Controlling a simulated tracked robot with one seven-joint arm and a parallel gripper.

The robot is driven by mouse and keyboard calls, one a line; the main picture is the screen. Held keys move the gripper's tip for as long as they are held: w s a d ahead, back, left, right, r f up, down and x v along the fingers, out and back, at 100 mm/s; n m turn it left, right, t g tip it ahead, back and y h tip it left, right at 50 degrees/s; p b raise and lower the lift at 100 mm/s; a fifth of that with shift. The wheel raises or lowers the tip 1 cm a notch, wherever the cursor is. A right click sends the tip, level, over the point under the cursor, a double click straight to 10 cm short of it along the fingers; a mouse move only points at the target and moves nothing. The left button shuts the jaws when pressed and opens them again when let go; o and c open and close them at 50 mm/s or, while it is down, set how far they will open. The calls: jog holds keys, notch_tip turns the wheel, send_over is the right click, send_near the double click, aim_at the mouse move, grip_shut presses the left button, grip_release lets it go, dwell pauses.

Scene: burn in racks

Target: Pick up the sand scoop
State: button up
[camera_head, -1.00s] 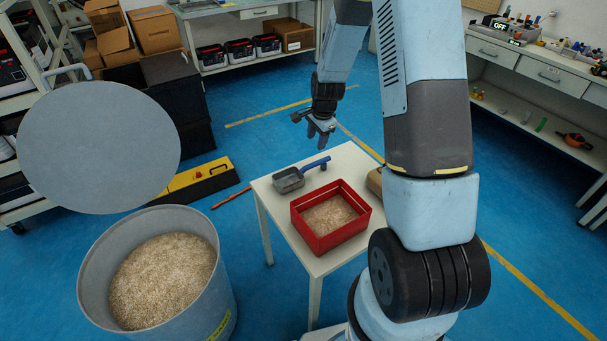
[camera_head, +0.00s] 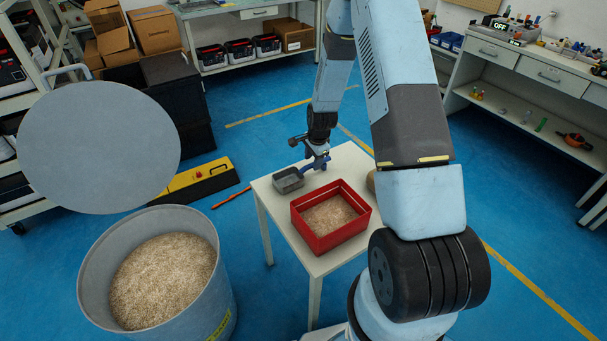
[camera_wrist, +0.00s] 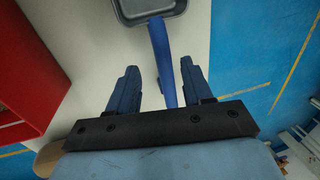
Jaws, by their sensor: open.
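The sand scoop lies on the small white table, with a grey metal pan (camera_head: 287,181) and a blue handle (camera_head: 309,168). In the wrist view the blue handle (camera_wrist: 161,58) runs down between the two fingers, and part of the grey pan (camera_wrist: 150,10) shows at the top edge. My gripper (camera_head: 317,164) is at the handle, with its fingers (camera_wrist: 158,80) open on either side. The right finger looks closer to the handle than the left. I cannot tell whether either finger touches it. The handle's end is hidden behind the gripper's palm.
A red box (camera_head: 331,240) holding sand stands on the white table (camera_head: 262,193) just in front of the scoop. A grey drum (camera_head: 224,285) of sand with its round lid (camera_head: 98,147) raised stands at left. A yellow-black block (camera_head: 200,180) lies on the floor behind.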

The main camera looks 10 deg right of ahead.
aim_at(310, 167)
jog(key=shift+w+a+f, duration=0.15)
jog(key=shift+w+f, duration=0.1)
jog(key=shift+f, duration=0.6)
jog(key=shift+w+a+f, duration=0.1)
jog(key=shift+w+f, duration=0.15)
jog(key=shift+f, duration=0.55)
jog(key=shift+w+a+f, duration=0.15)
jog(key=shift+w+f, duration=0.1)
jog(key=shift+f, duration=0.6)
grip_shut()
